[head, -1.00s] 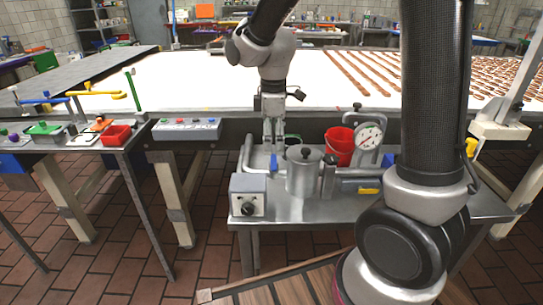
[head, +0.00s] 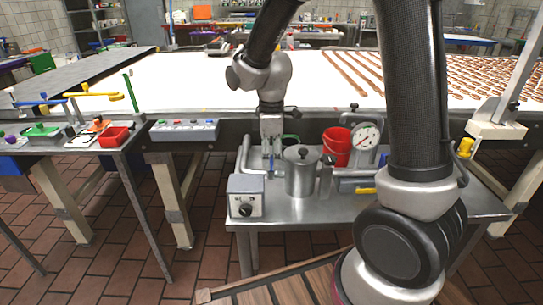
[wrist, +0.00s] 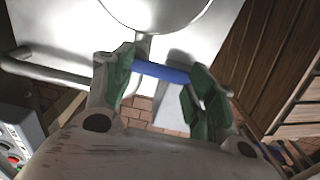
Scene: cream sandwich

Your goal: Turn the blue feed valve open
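The blue feed valve handle (head: 270,165) is on the grey pipework at the left of the steel bench, beside a lidded metal pot (head: 301,172). In the wrist view the blue handle (wrist: 163,72) lies across the gap between my two green-padded fingers. My gripper (wrist: 160,85) is open, its fingers well apart near the two ends of the handle. I cannot tell whether either finger touches it. In the head view my gripper (head: 271,150) points down over the valve, and its fingers partly hide the handle.
A grey box with a black knob (head: 246,197) stands at the bench's front left. A red bucket (head: 336,147) and a round gauge (head: 366,138) are behind the pot. Grey pipe (wrist: 45,70) runs close on the left of my fingers. A white conveyor (head: 220,95) lies behind.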

